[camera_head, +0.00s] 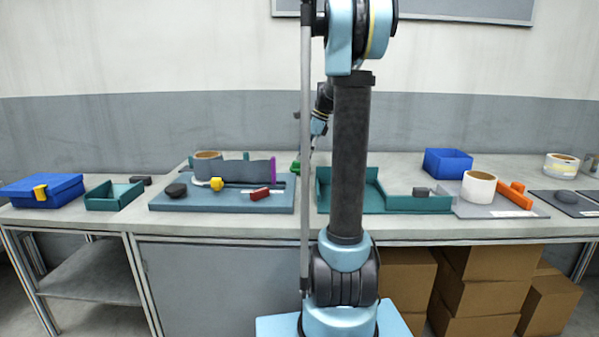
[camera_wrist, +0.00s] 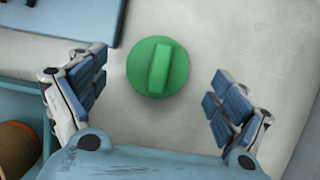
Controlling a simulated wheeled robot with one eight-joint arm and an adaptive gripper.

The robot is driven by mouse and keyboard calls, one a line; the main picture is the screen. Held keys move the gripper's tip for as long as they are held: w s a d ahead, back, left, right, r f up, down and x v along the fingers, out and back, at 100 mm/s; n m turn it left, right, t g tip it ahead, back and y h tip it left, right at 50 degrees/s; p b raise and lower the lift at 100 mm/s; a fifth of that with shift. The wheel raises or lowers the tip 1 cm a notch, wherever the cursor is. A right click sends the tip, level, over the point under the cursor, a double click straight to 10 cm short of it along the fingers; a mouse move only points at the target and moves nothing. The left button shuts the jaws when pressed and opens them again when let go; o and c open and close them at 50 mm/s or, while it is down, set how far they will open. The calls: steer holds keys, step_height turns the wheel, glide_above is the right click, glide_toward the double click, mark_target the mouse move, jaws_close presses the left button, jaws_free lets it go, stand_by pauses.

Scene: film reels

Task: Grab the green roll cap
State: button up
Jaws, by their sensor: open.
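The green roll cap (camera_wrist: 158,67) is a round disc with a raised grip bar across it. In the wrist view it lies on the grey tabletop, between and a little beyond my open fingers. My gripper (camera_wrist: 157,98) is open and empty, with one finger on each side of the picture. In the head view a small part of the green cap (camera_head: 296,167) shows just left of my arm. My arm hides most of the area around it and the gripper's fingers there.
A blue-grey board (camera_head: 222,204) with a roll and small parts lies left of the cap. A teal tray (camera_head: 415,203) stands to the right, close to my gripper. A blue bin (camera_head: 447,162) and a white roll (camera_head: 478,188) are farther right.

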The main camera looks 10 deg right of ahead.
mark_target(300, 163)
steer(key=shift+x, duration=2)
steer(key=shift+d, duration=0.1)
steer(key=shift+c, duration=0.2)
steer(key=c, duration=1.1)
steer(key=shift+o, duration=0.2)
steer(key=shift+r, duration=0.15)
